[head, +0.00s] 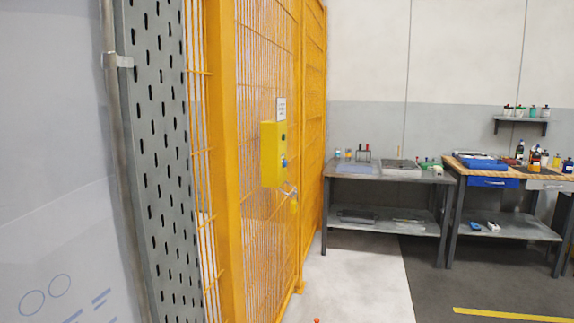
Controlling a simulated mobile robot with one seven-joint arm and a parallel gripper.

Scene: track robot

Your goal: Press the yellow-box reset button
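A yellow box (272,155) is mounted on the yellow mesh fence, near the middle of the head view. Its narrow side facing right carries a small dark round part near the top and a blue button (284,162) lower down. A small white label (281,109) sits just above the box. Which part is the reset button cannot be read from here. My gripper is not in view.
The yellow fence (222,150) runs away from me on the left, behind a grey perforated panel (158,150). A grey metal bench (385,175) and a wooden-topped bench (515,175) stand at the back right. The floor before the fence is mostly clear.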

